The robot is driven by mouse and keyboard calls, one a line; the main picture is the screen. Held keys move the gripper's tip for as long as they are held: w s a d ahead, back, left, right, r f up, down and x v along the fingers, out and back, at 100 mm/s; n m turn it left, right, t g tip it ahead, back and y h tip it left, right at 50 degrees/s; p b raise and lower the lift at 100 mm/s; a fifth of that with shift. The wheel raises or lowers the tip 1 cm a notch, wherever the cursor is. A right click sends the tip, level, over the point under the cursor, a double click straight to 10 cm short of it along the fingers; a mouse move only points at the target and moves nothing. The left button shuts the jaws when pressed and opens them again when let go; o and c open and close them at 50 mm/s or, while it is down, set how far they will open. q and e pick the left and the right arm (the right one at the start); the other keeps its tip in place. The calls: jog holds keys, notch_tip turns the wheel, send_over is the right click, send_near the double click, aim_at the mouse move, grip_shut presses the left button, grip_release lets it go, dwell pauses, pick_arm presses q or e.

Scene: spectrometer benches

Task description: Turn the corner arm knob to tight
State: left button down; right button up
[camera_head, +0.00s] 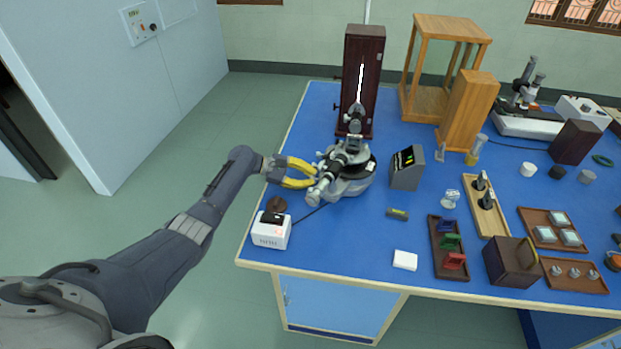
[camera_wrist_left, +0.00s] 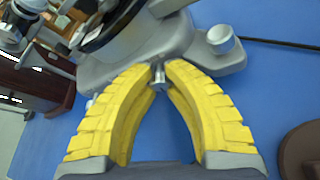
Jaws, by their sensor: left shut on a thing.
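The spectrometer (camera_head: 350,177), a grey instrument with a round table and tubes, stands at the left part of the blue bench. My left gripper (camera_head: 312,176) reaches it from the left with its yellow fingers. In the left wrist view, the fingertips (camera_wrist_left: 159,70) meet around a small metal knob (camera_wrist_left: 158,76) at the edge of the spectrometer's grey base (camera_wrist_left: 120,72). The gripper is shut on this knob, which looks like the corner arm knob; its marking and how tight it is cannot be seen. Another round grey knob (camera_wrist_left: 221,38) sits to its right, apart from the fingers. My right gripper is not in view.
A white lamp supply box (camera_head: 272,230) and a brown round disc (camera_head: 276,204) stand close below my left gripper. A dark tall lamp housing (camera_head: 361,75) stands behind the spectrometer. A grey display box (camera_head: 407,168) is to its right.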

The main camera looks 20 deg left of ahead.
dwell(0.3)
pick_arm(q)
jog(key=c, duration=1.5)
grip_release()
jog(key=shift+r, duration=0.1)
jog(key=shift+c, duration=0.2)
